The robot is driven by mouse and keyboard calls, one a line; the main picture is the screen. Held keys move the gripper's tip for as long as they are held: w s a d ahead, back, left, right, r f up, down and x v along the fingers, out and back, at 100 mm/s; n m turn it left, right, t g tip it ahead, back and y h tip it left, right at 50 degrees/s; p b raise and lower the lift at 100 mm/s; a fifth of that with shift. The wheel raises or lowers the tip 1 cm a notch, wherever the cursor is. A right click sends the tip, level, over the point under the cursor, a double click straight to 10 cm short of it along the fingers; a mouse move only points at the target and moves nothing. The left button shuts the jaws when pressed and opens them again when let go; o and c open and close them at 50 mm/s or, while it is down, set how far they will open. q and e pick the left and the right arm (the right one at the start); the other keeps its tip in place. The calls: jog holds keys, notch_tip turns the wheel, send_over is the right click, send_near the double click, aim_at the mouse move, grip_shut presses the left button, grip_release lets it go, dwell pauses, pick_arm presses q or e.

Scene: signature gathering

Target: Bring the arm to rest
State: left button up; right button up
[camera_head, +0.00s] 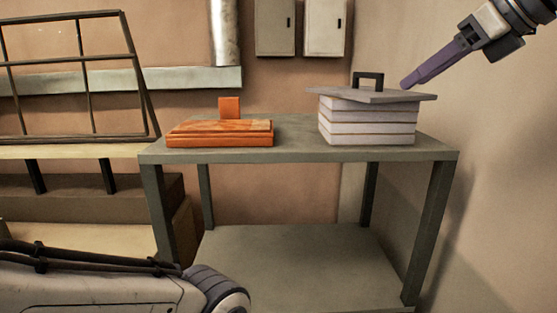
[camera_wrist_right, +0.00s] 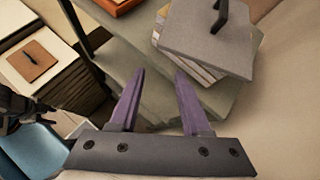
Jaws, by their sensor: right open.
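My right gripper (camera_head: 408,83) comes in from the upper right in the head view, with its purple fingers close to the right side of the grey box lid. In the right wrist view the two purple fingers (camera_wrist_right: 159,78) are spread apart with nothing between them. The grey lid (camera_head: 372,95) with a dark handle lies slightly askew on a stack of light layers (camera_head: 367,128). The lid also shows in the wrist view (camera_wrist_right: 207,45). My left arm lies across the lower left of the head view, and its gripper is out of view.
The grey-green table (camera_head: 300,152) has a lower shelf (camera_head: 300,262). An orange box (camera_head: 220,134) with an upright orange piece (camera_head: 229,107) stands on its left half. A wall is close on the right. The wrist view shows a brown square panel (camera_wrist_right: 33,61) at the left.

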jog(key=s+a+f+n+g+b, duration=0.1)
jog(key=a+f+n+g+b, duration=0.3)
jog(key=f, duration=0.6)
jog(key=s+a+f+n+b, duration=0.1)
jog(key=a+f+n, duration=0.45)
jog(key=f, duration=0.45)
jog(key=a+f+n+g+b, duration=0.1)
jog(key=a+f+n+b, duration=0.3)
jog(key=f, duration=0.6)
jog(key=s+a+f+n+g+h+b, duration=0.1)
jog(key=s+f+n+b, duration=0.1)
jog(key=s+f+n, duration=0.4)
jog(key=s+a+f+n+g+h+b, duration=0.1)
jog(key=s+f+n, duration=0.6)
jog(key=f, duration=0.7)
jog(key=s+a+f+n+g+h+b, duration=0.2)
jog(key=s+f+n+b, duration=0.2)
jog(key=s+f+n, duration=0.3)
notch_tip(320, 180, down, 3)
jog(key=shift+r+n, duration=0.1)
jog(key=shift+n, duration=0.85)
jog(key=shift+a, duration=0.1)
